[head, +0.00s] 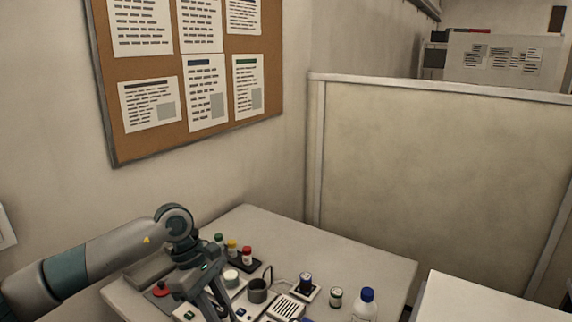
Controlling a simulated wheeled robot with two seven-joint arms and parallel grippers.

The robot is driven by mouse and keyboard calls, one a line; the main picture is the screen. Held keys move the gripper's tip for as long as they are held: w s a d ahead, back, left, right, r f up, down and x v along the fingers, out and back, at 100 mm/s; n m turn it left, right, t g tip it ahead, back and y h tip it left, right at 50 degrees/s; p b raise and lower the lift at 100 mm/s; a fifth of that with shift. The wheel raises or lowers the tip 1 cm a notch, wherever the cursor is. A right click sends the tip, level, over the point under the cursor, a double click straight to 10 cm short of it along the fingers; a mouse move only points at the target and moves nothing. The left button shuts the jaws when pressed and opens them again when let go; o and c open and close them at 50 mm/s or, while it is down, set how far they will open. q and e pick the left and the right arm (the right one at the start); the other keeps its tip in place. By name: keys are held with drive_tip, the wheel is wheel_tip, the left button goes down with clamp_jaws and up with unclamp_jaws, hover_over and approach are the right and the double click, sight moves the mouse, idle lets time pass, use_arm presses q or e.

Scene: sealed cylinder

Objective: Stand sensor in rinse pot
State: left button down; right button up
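My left gripper (222,311) reaches in from the left over the near-left part of the table (386,262). Its two dark fingers point down to the picture's bottom edge, and I cannot see whether anything is between their tips. A dark grey cup (257,291), which may be the rinse pot, stands just right of the fingers. A thin dark cable loops up behind it, but I cannot make out the sensor itself. My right gripper is not in view.
Capped vials in green, yellow and red (247,256) stand behind the gripper. A white vented box (286,307), a dark jar (305,283), a small green-labelled jar (336,298) and a blue-capped bottle (365,304) are to the right. The table's back right is clear.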

use_arm(q)
drive_tip(key=s+a+f+m+g+y, duration=0.1)
drive_tip(key=s+a+m+y, duration=0.1)
drive_tip(key=s+m, duration=0.4)
drive_tip(key=s+a+m+g+y+b, duration=0.1)
drive_tip(key=s+a+m+y, duration=0.1)
drive_tip(key=s+a+m, duration=0.2)
drive_tip(key=shift+s+a+f+m+g+b, duration=0.3)
drive_tip(key=shift+s+f+m+g, duration=0.1)
drive_tip(key=shift+s+m, duration=1.35)
drive_tip(key=shift+d, duration=0.1)
